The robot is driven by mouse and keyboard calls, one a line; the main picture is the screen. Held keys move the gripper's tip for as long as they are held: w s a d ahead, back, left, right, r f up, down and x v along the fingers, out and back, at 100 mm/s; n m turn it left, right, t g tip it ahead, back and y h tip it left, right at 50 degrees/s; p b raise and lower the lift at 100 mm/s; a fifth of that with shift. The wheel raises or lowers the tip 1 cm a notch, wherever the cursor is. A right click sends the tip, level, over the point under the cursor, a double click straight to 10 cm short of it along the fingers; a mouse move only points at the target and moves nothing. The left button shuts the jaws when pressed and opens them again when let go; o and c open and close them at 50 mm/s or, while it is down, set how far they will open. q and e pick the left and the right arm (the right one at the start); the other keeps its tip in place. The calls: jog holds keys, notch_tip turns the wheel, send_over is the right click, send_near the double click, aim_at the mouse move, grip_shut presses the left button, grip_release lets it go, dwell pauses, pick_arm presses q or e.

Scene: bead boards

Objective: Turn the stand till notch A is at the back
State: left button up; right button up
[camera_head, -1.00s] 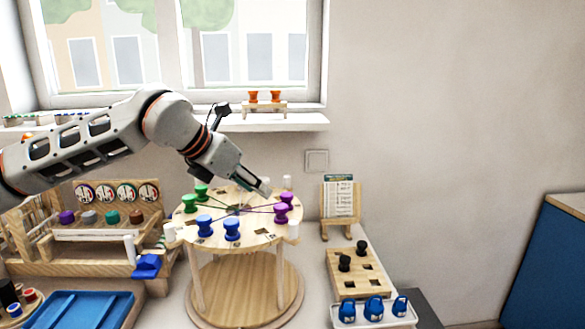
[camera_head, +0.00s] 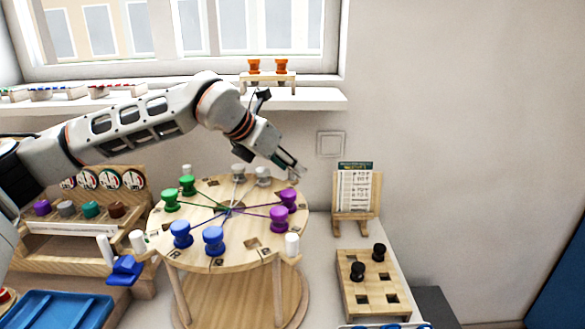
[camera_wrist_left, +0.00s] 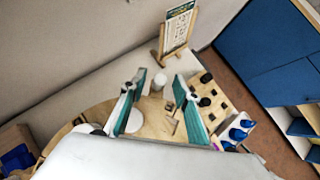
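The stand is a round wooden top (camera_head: 240,262) on posts above a round base (camera_head: 225,298). Green (camera_head: 187,186), blue (camera_head: 181,235), purple (camera_head: 279,219) and grey (camera_head: 238,173) bobbins stand on it, with cords meeting at its middle. White pegs (camera_head: 292,244) stand around its rim. My left gripper (camera_head: 294,172) is open at the back right rim. In the left wrist view its fingers are apart, with a white peg (camera_wrist_left: 158,82) between them in the picture. My right gripper is not in view.
A card on an easel (camera_head: 355,195) stands right of the stand, with a wooden block holding black pegs (camera_head: 375,290) in front. A wooden rack (camera_head: 85,240) and a blue tray (camera_head: 60,312) are at the left. A windowsill (camera_head: 310,97) runs behind.

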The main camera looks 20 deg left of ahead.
pick_arm(q)
jog(key=shift+x, duration=0.95)
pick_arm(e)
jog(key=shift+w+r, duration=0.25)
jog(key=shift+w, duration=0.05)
pick_arm(q)
grip_shut()
jog(key=shift+d, duration=0.1)
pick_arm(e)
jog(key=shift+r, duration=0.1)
